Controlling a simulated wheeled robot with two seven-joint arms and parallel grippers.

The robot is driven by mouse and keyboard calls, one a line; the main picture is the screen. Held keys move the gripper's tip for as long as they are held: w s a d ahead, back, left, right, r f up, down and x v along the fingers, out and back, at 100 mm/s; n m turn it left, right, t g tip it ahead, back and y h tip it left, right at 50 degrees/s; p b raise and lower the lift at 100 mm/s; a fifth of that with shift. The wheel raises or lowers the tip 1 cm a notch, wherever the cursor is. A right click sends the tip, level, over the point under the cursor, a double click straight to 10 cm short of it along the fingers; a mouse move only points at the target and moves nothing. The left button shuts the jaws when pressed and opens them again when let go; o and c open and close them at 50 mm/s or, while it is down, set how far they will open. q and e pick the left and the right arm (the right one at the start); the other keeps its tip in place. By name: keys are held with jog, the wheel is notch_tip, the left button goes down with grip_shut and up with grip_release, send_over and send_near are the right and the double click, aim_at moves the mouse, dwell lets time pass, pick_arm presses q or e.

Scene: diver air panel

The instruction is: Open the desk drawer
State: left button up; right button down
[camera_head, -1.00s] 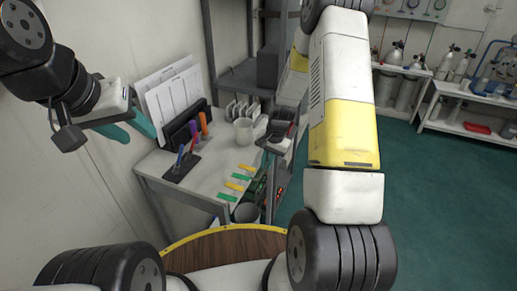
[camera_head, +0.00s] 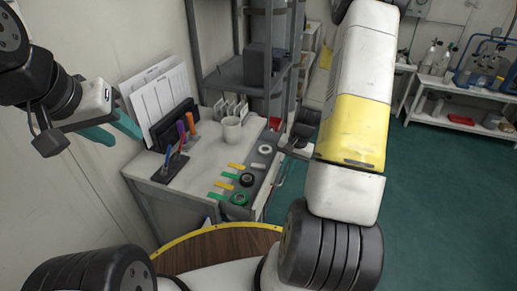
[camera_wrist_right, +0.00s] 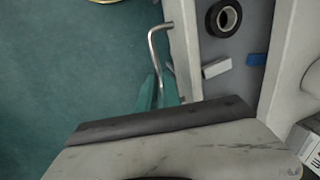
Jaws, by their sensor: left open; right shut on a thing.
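The desk drawer (camera_head: 262,185) is pulled out from the desk (camera_head: 205,165), and its inside shows. In the right wrist view the grey drawer floor (camera_wrist_right: 238,55) and the bent metal bar handle (camera_wrist_right: 153,45) on its front show. My right gripper (camera_wrist_right: 158,92) has its teal fingers shut on the handle near one end. In the head view my right gripper's body (camera_head: 302,132) is beside the drawer, and its fingers are hard to make out. My left gripper (camera_head: 122,136) is open and empty, in the air left of the desk.
A black tape roll (camera_wrist_right: 224,18), a white block (camera_wrist_right: 216,67) and a blue piece (camera_wrist_right: 257,59) lie in the drawer. A green roll (camera_head: 240,199) is there too. Green floor is free at right.

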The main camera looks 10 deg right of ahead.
jog(key=s+d, duration=0.7)
jog(key=d, duration=0.3)
jog(key=c, duration=1.8)
grip_release()
jog(key=shift+d, duration=0.1)
notch_tip(320, 180, up, 8)
jog(key=d, duration=0.1)
jog(key=shift+s+f, duration=0.15)
jog(key=shift+s, duration=0.25)
jog(key=shift+d, duration=0.1)
